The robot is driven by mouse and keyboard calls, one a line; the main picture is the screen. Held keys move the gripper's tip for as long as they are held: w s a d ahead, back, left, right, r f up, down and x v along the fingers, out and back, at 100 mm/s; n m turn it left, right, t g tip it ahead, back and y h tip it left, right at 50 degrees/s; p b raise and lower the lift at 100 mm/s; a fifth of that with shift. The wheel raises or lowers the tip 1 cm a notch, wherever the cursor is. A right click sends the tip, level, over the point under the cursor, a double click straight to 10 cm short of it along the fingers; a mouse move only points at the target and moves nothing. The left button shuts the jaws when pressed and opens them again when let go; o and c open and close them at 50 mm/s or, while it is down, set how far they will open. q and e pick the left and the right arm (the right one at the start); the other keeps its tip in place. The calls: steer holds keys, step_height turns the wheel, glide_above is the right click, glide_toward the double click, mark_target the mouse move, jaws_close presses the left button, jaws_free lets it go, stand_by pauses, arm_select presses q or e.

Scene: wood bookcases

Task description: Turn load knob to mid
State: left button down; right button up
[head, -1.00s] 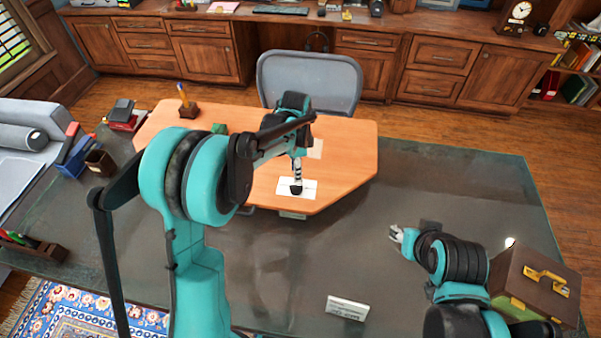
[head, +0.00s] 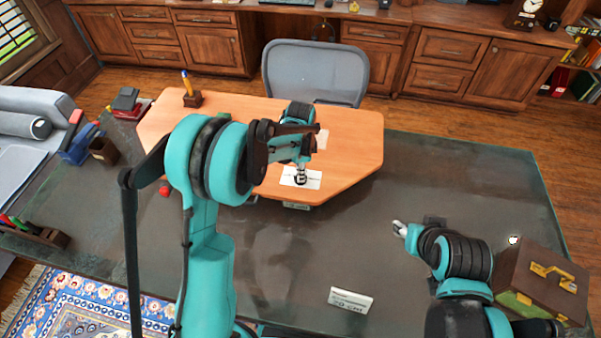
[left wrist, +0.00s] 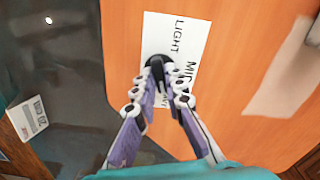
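The load knob (left wrist: 153,62) is small and black, and it stands on a white card (left wrist: 158,33) lettered LIGHT and MID, with more lettering partly hidden. The card (head: 288,180) lies near the front edge of the orange desktop in the head view. My left gripper (left wrist: 162,72) reaches down onto the knob, its fingertips drawn close together on either side of it. The fingers hide part of the knob and its pointing direction. My right gripper (head: 399,229) hangs over the dark glass surface, away from the knob; its fingers are too small to judge.
A white sign (head: 350,299) stands on the dark glass tabletop (head: 460,190). A brown box with a gold handle (head: 543,275) is beside my right arm. A pen holder (head: 192,99) stands at the desktop's back left, and a grey chair (head: 316,70) behind it.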

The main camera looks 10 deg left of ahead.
arm_select(q)
steer(key=shift+n, duration=0.4)
steer(key=n+b, duration=0.1)
steer(key=n, duration=0.4)
steer(key=shift+n, duration=0.4)
steer(key=n, duration=0.3)
steer(key=shift+n+b, duration=0.3)
steer(key=shift+n, duration=1.8)
steer(key=c, duration=1.6)
jaws_free()
steer(key=shift+r, duration=0.15)
step_height(320, 180, up, 12)
steer(key=shift+f, duration=0.15)
